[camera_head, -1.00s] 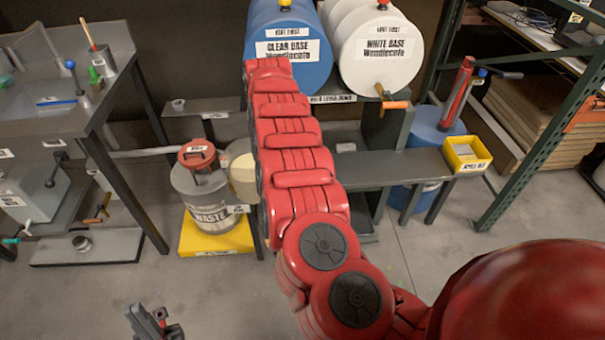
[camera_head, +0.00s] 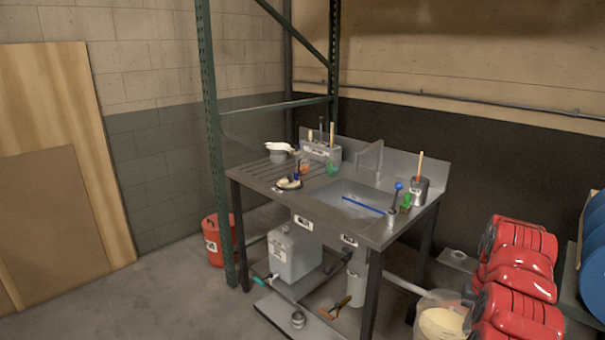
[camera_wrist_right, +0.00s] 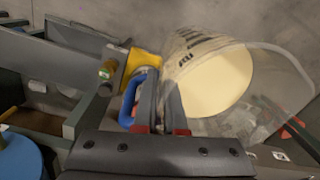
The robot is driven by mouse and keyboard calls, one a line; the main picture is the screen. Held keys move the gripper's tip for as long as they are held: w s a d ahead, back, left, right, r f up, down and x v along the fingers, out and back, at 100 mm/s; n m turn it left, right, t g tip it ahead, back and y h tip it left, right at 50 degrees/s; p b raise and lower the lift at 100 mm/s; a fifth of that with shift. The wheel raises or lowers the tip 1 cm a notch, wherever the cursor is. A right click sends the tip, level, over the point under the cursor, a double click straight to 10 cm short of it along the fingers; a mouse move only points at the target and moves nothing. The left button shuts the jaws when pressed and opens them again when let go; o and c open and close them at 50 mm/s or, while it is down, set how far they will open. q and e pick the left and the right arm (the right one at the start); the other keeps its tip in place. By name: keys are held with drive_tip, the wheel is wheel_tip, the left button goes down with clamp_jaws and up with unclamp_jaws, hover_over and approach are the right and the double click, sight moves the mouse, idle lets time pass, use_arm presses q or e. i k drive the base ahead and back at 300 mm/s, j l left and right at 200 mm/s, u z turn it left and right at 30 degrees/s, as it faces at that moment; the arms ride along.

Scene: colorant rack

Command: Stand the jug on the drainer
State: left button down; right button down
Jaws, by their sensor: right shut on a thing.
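The jug (camera_head: 440,316) is a clear, translucent vessel with cream showing in it, at the bottom right of the head view, in front of my red right arm. In the right wrist view the jug (camera_wrist_right: 225,75) lies on its side in the picture, with dark lettering on its wall. My right gripper (camera_wrist_right: 163,82) is shut at the jug's left side there; the grip point is partly hidden. The drainer (camera_head: 258,175) is the grooved left part of the metal sink bench, well left of and beyond the jug. My left gripper is out of view.
A white-topped pot (camera_head: 280,152) stands at the drainer's back. A dark dish (camera_head: 289,185) with pale contents lies at its right. The sink (camera_head: 352,199) has a blue rod across it. A green rack post (camera_head: 215,150) rises at the bench's left. The drainer's front left is clear.

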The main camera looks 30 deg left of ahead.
sight(276, 176)
drive_tip(key=i+j, duration=0.15)
drive_tip(key=j, duration=0.35)
drive_tip(key=i+j, duration=0.15)
drive_tip(key=j, duration=0.4)
drive_tip(key=i+j, duration=0.15)
drive_tip(key=j, duration=0.35)
drive_tip(key=i+j, duration=0.15)
drive_tip(key=j, duration=0.35)
drive_tip(key=i+j, duration=0.2)
drive_tip(key=j, duration=0.3)
drive_tip(key=i+j, duration=0.15)
drive_tip(key=j, duration=0.4)
drive_tip(key=i+j, duration=0.15)
drive_tip(key=j, duration=0.35)
drive_tip(key=i+j, duration=0.15)
drive_tip(key=j, duration=0.35)
drive_tip(key=u, duration=0.05)
